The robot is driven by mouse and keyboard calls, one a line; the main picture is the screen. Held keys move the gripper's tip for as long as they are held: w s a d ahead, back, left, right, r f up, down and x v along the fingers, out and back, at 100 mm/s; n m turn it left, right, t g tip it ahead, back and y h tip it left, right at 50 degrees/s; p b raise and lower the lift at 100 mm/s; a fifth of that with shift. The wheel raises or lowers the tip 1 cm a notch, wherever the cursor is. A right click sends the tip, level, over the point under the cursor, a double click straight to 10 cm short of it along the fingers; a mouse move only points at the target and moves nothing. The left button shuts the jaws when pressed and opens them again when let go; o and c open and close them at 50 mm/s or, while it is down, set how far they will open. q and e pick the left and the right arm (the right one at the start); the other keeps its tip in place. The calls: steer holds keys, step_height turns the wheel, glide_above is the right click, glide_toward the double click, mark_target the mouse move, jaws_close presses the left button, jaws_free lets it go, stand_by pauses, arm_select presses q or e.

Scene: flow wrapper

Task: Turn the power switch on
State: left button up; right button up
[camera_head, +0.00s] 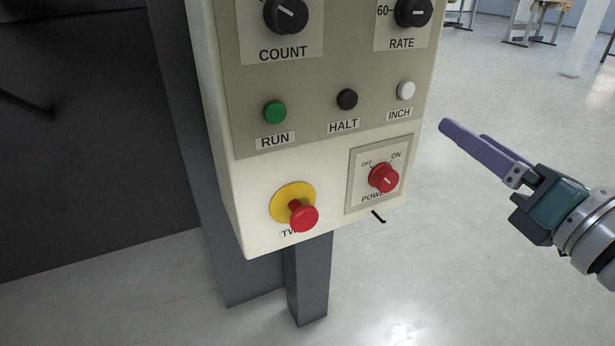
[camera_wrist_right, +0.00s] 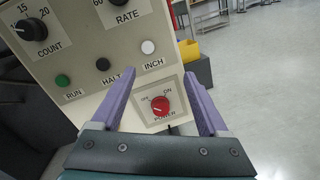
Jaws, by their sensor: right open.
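The power switch is a red rotary knob (camera_head: 383,178) on a pale square plate at the panel's lower right, marked OFF at upper left and ON at upper right. Its white line slants toward the OFF side, though it is small. My right gripper (camera_head: 463,131) is open and empty, to the right of the panel and apart from the knob, with purple fingers. In the right wrist view the knob (camera_wrist_right: 160,106) shows between the two spread fingers (camera_wrist_right: 158,75). My left gripper is not in view.
The control panel (camera_head: 328,150) also bears a red twist stop button (camera_head: 303,218) on a yellow base, left of the switch. Green RUN (camera_head: 275,112), black HALT (camera_head: 347,99) and white INCH (camera_head: 405,89) buttons sit above. Open floor lies right of the panel.

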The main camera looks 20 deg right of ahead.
mark_target(390, 183)
step_height(390, 183, down, 11)
steer(key=a+n+y+b, duration=0.2)
steer(key=n+b, duration=0.2)
steer(key=b, duration=0.3)
steer(key=shift+n, duration=0.4)
steer(key=w, duration=0.6)
steer(key=w+b, duration=0.1)
steer(key=w, duration=0.2)
steer(key=shift+w+a+f, duration=0.25)
steer(key=shift+w+a, duration=0.05)
steer(key=shift+a, duration=0.1)
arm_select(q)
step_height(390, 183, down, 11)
arm_select(e)
steer(key=shift+c, duration=0.4)
jaws_close()
